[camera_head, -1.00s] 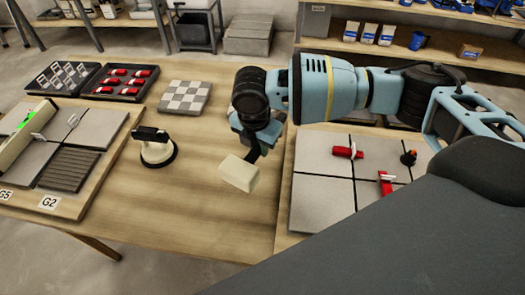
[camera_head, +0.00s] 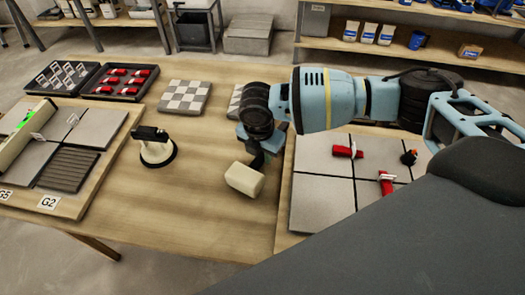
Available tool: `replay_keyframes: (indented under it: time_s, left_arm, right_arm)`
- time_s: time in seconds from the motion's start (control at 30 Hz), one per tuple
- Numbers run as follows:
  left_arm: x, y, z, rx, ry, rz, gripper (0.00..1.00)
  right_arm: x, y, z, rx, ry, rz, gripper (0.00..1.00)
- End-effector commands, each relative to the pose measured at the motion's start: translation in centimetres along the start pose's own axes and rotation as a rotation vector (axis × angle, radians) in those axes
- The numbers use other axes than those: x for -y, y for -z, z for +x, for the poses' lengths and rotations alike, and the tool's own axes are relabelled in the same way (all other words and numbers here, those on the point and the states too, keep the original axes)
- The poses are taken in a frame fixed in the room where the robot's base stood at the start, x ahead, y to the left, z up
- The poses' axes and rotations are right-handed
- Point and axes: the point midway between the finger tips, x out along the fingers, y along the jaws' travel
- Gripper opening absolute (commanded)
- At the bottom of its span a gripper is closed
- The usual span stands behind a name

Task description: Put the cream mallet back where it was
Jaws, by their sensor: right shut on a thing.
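The cream mallet head (camera_head: 245,180) shows as a pale block below my right gripper (camera_head: 258,158), near the middle of the wooden table (camera_head: 200,215). My right gripper is shut on the mallet; the dark handle is mostly hidden by the gripper and wrist. The head is slightly tilted, and I cannot tell whether it touches the table. My left gripper is not in view.
A suction cup lifter (camera_head: 156,147) stands to the left. Behind are a checkered tile sample (camera_head: 185,97) and a partly hidden one (camera_head: 235,100). A tiled board (camera_head: 320,200) with red clamps lies right, another board (camera_head: 70,204) left. Bare wood lies in front.

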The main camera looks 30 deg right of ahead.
Motion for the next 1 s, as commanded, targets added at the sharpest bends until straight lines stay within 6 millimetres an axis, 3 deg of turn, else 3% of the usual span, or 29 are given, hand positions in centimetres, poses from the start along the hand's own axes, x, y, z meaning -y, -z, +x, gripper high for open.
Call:
replay_keyframes:
  time_s: [0.07, 0.1, 0.23, 0.67, 1.0]
  left_arm:
    - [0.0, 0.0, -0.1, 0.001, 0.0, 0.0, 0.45]
    - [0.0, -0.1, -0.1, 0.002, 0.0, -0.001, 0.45]
    - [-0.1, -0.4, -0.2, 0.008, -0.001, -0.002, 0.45]
    - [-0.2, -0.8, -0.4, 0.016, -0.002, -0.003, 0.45]
    - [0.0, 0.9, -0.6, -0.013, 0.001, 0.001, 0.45]
  right_arm:
    - [-0.1, 0.0, 0.1, -0.001, -0.002, 0.0, 0.0]
    - [0.0, 0.0, 0.1, 0.0, -0.001, 0.0, 0.25]
    - [0.0, 0.0, 0.1, 0.0, 0.0, 0.0, 0.42]
    - [0.0, -0.1, -0.7, 0.0, -0.002, -0.001, 0.42]
    - [-0.1, -0.1, -7.4, 0.001, -0.004, -0.001, 0.42]
